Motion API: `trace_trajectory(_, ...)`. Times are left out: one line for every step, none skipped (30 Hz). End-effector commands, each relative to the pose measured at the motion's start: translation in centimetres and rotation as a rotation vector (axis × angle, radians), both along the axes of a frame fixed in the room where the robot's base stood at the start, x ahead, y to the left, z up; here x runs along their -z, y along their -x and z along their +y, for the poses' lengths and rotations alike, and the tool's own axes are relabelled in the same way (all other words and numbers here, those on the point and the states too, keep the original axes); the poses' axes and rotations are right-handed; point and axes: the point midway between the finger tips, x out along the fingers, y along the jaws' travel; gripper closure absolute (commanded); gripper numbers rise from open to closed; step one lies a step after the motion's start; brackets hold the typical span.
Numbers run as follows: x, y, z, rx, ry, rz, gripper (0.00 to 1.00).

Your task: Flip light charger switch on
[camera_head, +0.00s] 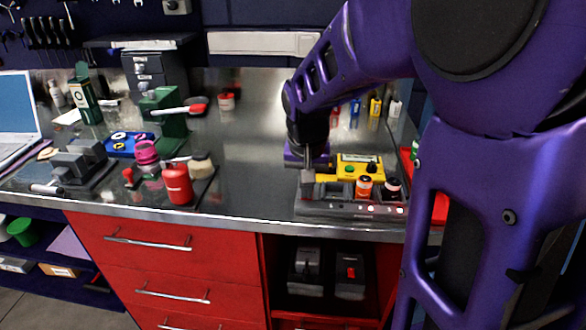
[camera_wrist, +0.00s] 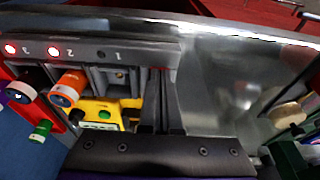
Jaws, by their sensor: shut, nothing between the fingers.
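The light charger (camera_head: 340,209) is a grey multi-bay block at the bench's front edge. Its strip also shows in the wrist view (camera_wrist: 90,52), marked 1, 2 and 3. An orange-and-black light (camera_wrist: 67,88) and a black-and-white light (camera_wrist: 20,92) stand in the bays by 2 and 3. My gripper (camera_head: 308,198) is shut and empty, pointing down at the charger's left end, beside bay 1 (camera_wrist: 160,78). I cannot tell whether it touches the charger. My fingers hide part of that end.
A yellow device (camera_head: 360,165) with a green button lies right behind the charger. A red bottle (camera_head: 177,184), a vise (camera_head: 84,162) and a green stand (camera_head: 168,112) are to the left. Bare metal bench (camera_head: 245,160) lies between them and my gripper.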

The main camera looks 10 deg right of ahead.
Motion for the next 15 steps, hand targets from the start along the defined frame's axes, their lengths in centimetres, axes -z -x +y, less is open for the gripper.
trace_trajectory(0.0,0.0,0.0,0.0,0.0,0.0,1.0)
trace_trajectory(0.0,0.0,0.0,0.0,0.0,0.0,1.0)
trace_trajectory(-0.1,0.0,0.0,0.0,0.0,0.0,1.0)
trace_trajectory(-0.1,-0.1,0.0,0.0,0.0,0.0,1.0)
trace_trajectory(-0.1,-0.1,0.0,0.0,0.0,0.0,1.0)
trace_trajectory(-0.2,-0.2,-0.1,0.0,0.0,0.0,1.0)
trace_trajectory(-0.2,-0.3,-0.1,0.0,0.0,0.0,1.0)
trace_trajectory(-0.3,-0.4,-0.1,0.0,0.0,0.0,1.0)
trace_trajectory(-0.4,-0.5,-0.2,0.0,0.0,0.0,1.0)
trace_trajectory(-0.5,-0.6,-0.2,0.0,0.0,-0.001,1.0)
trace_trajectory(-0.6,-0.8,-0.2,0.0,0.0,-0.001,1.0)
trace_trajectory(-0.7,-0.9,-0.3,0.0,0.0,-0.001,1.0)
trace_trajectory(-0.8,-1.0,-0.3,0.0,0.0,0.0,1.0)
trace_trajectory(-0.8,-1.1,-0.4,0.0,0.0,0.0,1.0)
trace_trajectory(-0.8,-1.2,-0.4,0.0,0.0,0.0,1.0)
